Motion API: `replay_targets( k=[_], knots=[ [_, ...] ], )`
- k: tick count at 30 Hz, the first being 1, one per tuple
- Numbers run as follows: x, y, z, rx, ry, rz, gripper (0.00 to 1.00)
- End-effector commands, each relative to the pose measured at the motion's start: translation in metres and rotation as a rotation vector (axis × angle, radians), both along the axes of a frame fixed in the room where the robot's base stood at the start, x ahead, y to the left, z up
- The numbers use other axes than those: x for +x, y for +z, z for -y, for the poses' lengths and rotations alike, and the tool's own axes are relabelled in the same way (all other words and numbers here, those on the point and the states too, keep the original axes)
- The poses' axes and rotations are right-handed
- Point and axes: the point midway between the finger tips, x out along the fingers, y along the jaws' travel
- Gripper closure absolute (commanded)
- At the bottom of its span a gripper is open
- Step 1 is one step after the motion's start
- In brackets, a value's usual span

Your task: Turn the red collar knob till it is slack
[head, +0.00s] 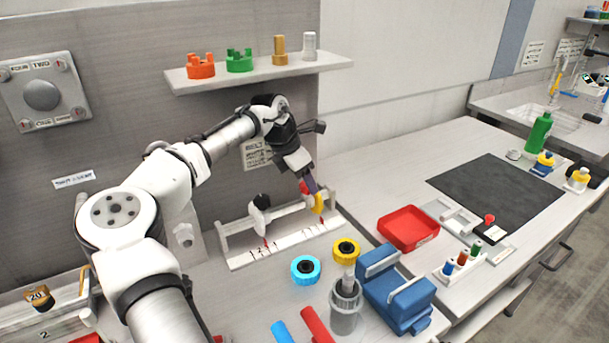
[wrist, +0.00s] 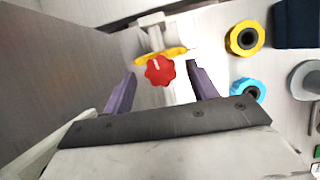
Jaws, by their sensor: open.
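The red collar knob (wrist: 160,71) shows in the wrist view, with a pale mark on its face. It sits in front of a yellow part (wrist: 176,52) on a white fixture. In the head view the yellow part (head: 318,203) shows at the right end of a white rail stand (head: 237,262), and a bit of the red knob (head: 304,187) shows beside my gripper. My gripper (wrist: 158,80) is open. Its two purple fingers stand to the left and right of the knob, apart from it. The knob's back is hidden.
Yellow (head: 346,250) and cyan (head: 306,269) rings lie on the bench in front of the stand. A grey cup (head: 345,312) and a blue vise (head: 397,290) stand nearby. A red tray (head: 409,228) lies to the right. A shelf (head: 258,74) hangs above my arm.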

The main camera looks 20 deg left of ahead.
Motion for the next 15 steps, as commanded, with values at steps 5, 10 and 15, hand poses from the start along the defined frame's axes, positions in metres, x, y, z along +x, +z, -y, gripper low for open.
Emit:
replay_targets(
  k=[5, 10, 15],
  knots=[
    [0.0014, -0.0058, 0.0019, 0.0, -0.001, 0.0, 0.42],
    [0.0012, -0.0061, 0.0019, 0.0, -0.001, 0.0, 0.42],
    [0.0012, -0.0059, 0.0018, 0.0, -0.001, 0.0, 0.6]
  ],
)
